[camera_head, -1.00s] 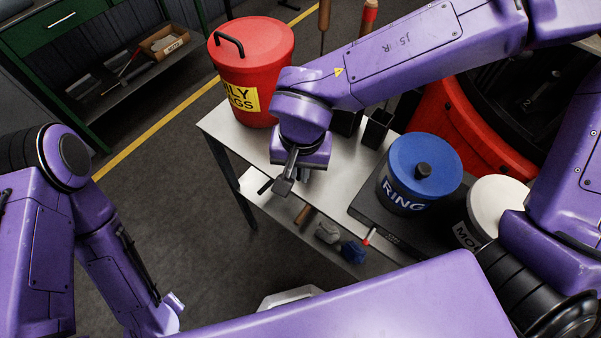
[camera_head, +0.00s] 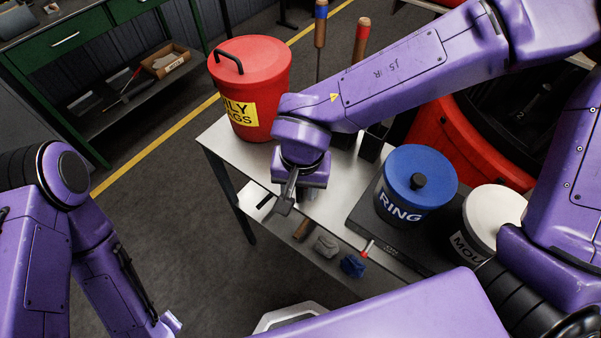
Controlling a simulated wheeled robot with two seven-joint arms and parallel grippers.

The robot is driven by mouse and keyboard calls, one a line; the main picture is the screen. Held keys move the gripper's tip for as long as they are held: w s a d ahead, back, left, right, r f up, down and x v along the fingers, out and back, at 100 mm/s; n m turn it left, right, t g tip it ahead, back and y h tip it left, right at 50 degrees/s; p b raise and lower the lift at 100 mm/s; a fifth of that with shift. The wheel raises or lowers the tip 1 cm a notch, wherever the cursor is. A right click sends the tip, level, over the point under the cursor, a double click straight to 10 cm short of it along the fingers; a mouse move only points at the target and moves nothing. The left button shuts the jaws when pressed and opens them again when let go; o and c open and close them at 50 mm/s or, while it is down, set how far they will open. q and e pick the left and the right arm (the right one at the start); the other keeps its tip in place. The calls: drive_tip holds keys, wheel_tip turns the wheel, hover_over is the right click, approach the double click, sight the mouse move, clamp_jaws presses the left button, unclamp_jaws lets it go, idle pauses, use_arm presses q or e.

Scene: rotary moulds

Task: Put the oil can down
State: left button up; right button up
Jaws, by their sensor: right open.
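My right gripper (camera_head: 291,198) points down over the front-left part of the steel table (camera_head: 340,190). Its jaws are open, and one dark finger shows clearly. The oil can cannot be made out; a small bluish-grey patch shows just right of the finger, but I cannot tell what it is. My right wrist hides that part of the tabletop. My left arm hangs at the left, and its gripper is out of view past the bottom edge.
A red lidded bin (camera_head: 262,85) stands behind the gripper. A blue RING can (camera_head: 415,185) and a white-lidded can (camera_head: 492,218) stand on a dark slab to the right. The lower shelf holds a grey lump (camera_head: 326,246) and a blue one (camera_head: 352,265).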

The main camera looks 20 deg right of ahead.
wheel_tip(320, 180, up, 10)
drive_tip(key=shift+s+d+p, duration=0.2)
drive_tip(key=shift+s+p, duration=0.05)
drive_tip(key=shift+p, duration=0.1)
drive_tip(key=shift+s, duration=0.1)
